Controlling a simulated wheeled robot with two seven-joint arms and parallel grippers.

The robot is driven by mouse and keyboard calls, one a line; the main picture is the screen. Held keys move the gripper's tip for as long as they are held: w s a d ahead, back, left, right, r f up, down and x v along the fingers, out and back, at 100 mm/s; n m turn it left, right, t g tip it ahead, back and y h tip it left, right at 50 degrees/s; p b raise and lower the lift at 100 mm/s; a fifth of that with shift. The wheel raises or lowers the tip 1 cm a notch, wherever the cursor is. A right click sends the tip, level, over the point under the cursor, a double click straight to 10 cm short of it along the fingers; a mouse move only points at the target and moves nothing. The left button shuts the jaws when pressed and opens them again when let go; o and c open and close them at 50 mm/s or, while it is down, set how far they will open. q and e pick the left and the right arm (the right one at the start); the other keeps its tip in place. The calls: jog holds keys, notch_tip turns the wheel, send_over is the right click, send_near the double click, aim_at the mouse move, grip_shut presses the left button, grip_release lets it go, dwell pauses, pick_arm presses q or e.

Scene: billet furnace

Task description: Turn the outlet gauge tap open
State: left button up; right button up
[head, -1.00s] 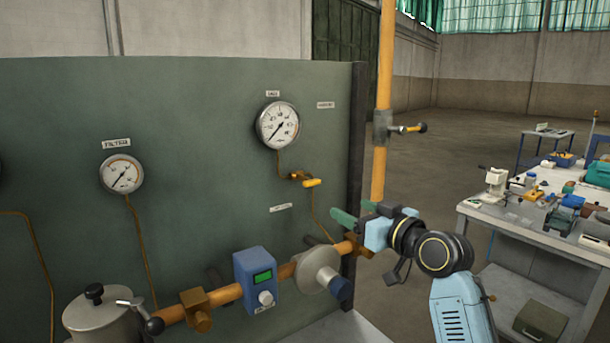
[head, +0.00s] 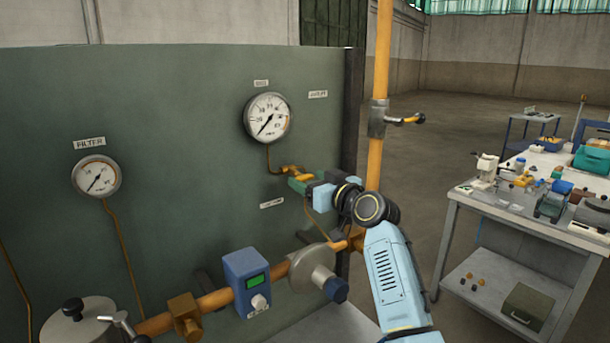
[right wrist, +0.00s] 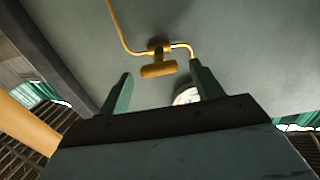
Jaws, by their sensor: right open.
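In the right wrist view the yellow handle (right wrist: 158,69) shows between and beyond the two green fingers, which are open and apart from each other. I see no finger closed on it. The gauge shows only partly behind a finger in the wrist view (right wrist: 186,95). My left gripper is out of view.
A green panel (head: 180,190) carries the gauges. A vertical orange pipe (head: 380,80) stands to the right. A cluttered workbench (head: 480,200) is at the far right.

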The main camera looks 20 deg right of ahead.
jog(key=shift+x, duration=0.95)
jog(key=shift+w, duration=0.2)
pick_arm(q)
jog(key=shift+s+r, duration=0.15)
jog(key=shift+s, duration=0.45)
pick_arm(e)
jog(key=shift+w+a, duration=0.1)
jog(key=shift+w, duration=0.05)
jog(key=shift+c, duration=0.3)
